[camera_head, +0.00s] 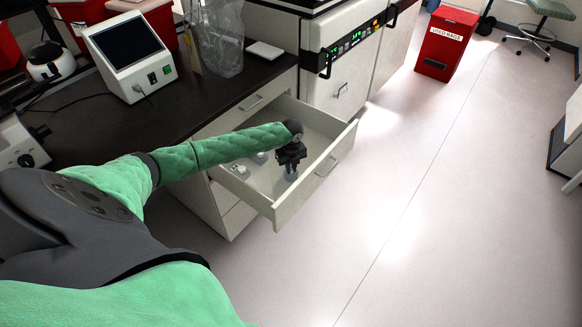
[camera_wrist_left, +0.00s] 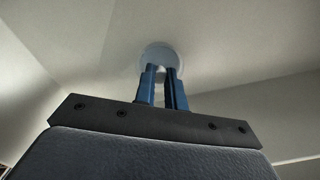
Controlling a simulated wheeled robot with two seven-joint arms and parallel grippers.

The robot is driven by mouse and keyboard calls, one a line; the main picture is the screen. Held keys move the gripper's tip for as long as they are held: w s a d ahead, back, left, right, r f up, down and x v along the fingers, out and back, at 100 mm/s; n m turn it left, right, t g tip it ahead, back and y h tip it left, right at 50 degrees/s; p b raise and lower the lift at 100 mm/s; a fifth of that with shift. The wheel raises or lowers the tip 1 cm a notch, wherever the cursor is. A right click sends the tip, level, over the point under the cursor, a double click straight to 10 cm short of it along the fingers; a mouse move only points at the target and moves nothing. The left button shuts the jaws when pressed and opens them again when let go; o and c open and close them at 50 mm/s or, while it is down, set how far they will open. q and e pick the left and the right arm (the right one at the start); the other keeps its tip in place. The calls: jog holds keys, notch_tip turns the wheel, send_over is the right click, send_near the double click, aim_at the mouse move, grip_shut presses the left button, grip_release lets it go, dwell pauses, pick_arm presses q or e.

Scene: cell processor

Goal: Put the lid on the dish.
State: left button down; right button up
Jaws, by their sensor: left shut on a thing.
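My left gripper (camera_head: 291,170) points down inside the open drawer, near its right side. In the left wrist view its blue fingers (camera_wrist_left: 163,88) are close together and shut on a round, pale, see-through disc (camera_wrist_left: 160,56), which looks like the lid. The disc seems close to the drawer's floor; I cannot tell whether it touches it. Small pale items (camera_head: 240,170) lie at the left of the drawer, partly behind my arm, too small to tell whether one is the dish. My right gripper is not in view.
The open drawer (camera_head: 322,182) has raised walls around my gripper. Above it is a dark counter (camera_head: 95,115) with a screen device (camera_head: 128,55) and a clear bag (camera_head: 218,38). A white machine (camera_head: 345,60) stands to the right. The floor (camera_head: 420,220) in front is clear.

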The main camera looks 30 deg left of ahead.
pick_arm(q)
jog(key=shift+f, duration=0.3)
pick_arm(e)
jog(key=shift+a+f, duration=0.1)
pick_arm(q)
jog(key=c, duration=1.4)
grip_release()
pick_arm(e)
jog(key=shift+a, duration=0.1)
